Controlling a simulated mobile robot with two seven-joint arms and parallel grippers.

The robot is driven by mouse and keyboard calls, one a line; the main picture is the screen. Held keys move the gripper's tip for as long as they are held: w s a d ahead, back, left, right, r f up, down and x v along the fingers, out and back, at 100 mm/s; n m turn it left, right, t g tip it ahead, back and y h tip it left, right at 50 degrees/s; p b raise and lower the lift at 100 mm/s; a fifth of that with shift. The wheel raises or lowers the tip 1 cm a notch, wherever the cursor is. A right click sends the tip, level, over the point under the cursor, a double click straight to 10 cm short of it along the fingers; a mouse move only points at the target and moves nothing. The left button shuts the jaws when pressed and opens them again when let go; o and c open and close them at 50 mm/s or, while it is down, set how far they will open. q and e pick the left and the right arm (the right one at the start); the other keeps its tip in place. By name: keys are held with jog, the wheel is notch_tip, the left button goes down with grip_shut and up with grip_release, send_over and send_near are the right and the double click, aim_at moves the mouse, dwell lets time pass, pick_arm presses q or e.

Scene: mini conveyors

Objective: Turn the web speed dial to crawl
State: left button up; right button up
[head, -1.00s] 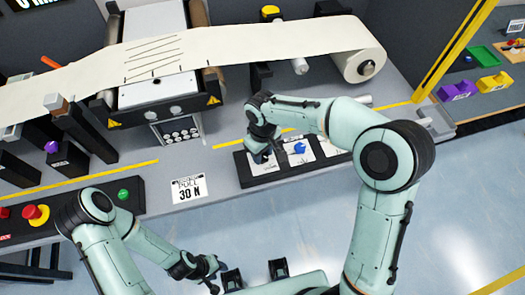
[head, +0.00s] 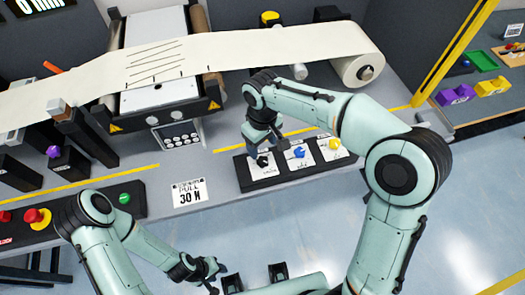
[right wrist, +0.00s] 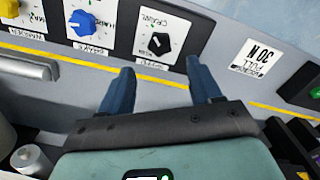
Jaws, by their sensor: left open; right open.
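A black dial (head: 262,160) sits on a white plate at the left end of the dark dial panel (head: 240,172). A blue dial (head: 299,152) and a yellow dial (head: 334,144) stand to its right. My left gripper (head: 214,275) is open and empty, low in the head view, away from the panel.
A card reading 30 N (head: 189,192) lies left of the panel. A red button (head: 33,216) and a green button (head: 124,198) sit on a dark box further left. The paper web (head: 270,47) crosses the machine behind, ending at a roll (head: 364,68).

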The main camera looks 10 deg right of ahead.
notch_tip(320, 180, up, 6)
jog(key=shift+f+p, duration=0.1)
jog(key=shift+p, duration=0.25)
dwell(0.4)
